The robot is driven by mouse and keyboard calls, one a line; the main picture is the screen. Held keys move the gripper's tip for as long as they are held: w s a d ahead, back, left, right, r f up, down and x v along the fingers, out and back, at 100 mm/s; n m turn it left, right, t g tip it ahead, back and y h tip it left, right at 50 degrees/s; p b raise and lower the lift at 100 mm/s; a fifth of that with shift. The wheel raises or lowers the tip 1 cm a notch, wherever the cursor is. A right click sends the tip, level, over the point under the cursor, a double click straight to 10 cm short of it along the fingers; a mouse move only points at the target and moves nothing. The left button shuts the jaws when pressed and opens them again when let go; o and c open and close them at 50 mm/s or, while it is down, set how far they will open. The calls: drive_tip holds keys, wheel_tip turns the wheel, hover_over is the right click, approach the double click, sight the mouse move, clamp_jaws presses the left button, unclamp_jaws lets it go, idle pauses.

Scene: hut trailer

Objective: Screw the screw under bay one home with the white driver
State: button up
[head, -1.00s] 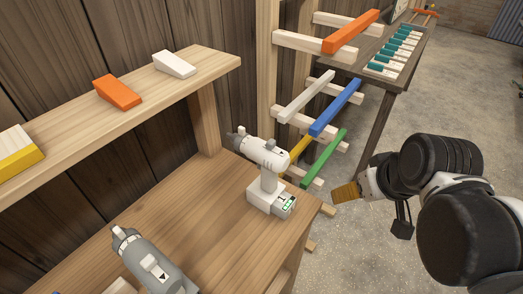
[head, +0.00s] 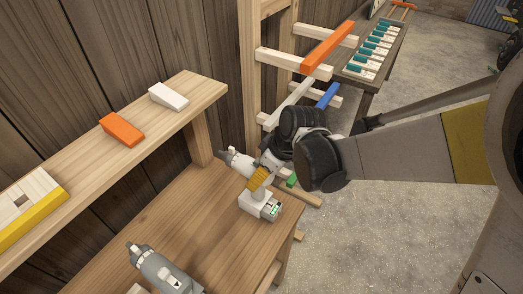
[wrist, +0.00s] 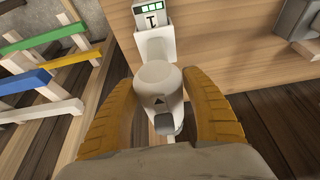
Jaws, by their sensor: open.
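The white driver (head: 240,163) stands upright on its battery base near the right end of the wooden bench (head: 190,222), its nose pointing left. In the wrist view the driver (wrist: 158,90) lies between the two yellow-orange fingers of my gripper (wrist: 160,120). My gripper (head: 262,178) is open around the driver's upper body and handle, with a gap visible beside the fingers in the wrist view. My arm hides part of the driver's rear in the head view. I cannot make out the screw or a bay one marking.
A grey driver (head: 160,268) stands on the bench at front left. A shelf (head: 190,98) above holds an orange wedge (head: 122,128), a white wedge (head: 168,96) and a yellow-edged block (head: 35,215). A rack with coloured bars (head: 327,48) stands behind right; open floor lies right.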

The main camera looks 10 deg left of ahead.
sight(252, 203)
drive_tip(key=b+x, duration=0.1)
drive_tip(key=x, duration=0.4)
drive_tip(key=shift+a+f, duration=0.1)
clamp_jaws()
